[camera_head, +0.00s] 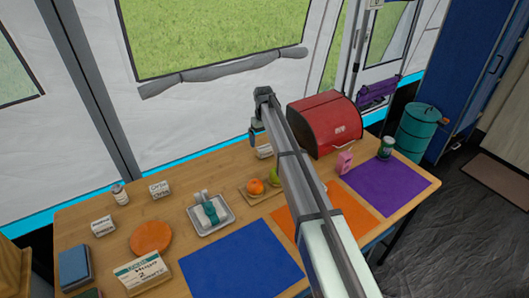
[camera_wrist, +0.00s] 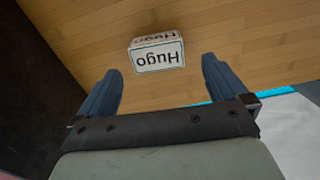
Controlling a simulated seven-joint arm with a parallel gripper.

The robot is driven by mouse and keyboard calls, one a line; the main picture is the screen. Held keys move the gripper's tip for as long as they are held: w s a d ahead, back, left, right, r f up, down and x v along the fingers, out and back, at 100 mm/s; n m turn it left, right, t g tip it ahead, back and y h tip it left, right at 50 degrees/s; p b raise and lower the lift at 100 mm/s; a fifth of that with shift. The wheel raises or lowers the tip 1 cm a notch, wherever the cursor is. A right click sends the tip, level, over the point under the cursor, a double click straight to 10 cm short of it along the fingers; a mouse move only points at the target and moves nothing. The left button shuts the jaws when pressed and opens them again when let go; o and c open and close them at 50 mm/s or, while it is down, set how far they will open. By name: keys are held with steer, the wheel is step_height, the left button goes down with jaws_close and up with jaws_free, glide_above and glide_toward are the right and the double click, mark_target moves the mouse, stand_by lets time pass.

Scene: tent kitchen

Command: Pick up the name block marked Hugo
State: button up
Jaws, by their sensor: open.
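The Hugo name block is a small white block with a dark thin border and black lettering. It shows in the wrist view (camera_wrist: 157,56), its lettering upside down, on the wooden table, apart from my fingers and just beyond their tips. My gripper (camera_wrist: 161,68) is open and empty, with one blue-grey finger to each side of the block's line. In the head view, my gripper (camera_head: 256,138) hangs over the back of the table. A white block (camera_head: 264,151) stands just beside it, partly hidden by my arm, its lettering too small to read.
A red bread box (camera_head: 325,123) stands right of my gripper. A board (camera_head: 258,197) with fruit and a metal tray (camera_head: 211,214) lie in front. Other white name blocks (camera_head: 160,190) (camera_head: 103,225) stand at the left. The tent wall is close behind.

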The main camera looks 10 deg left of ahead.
mark_target(264, 147)
steer(key=shift+d+f, duration=0.2)
steer(key=shift+f, duration=2.65)
steer(key=c, duration=1)
steer(key=shift+r, duration=0.15)
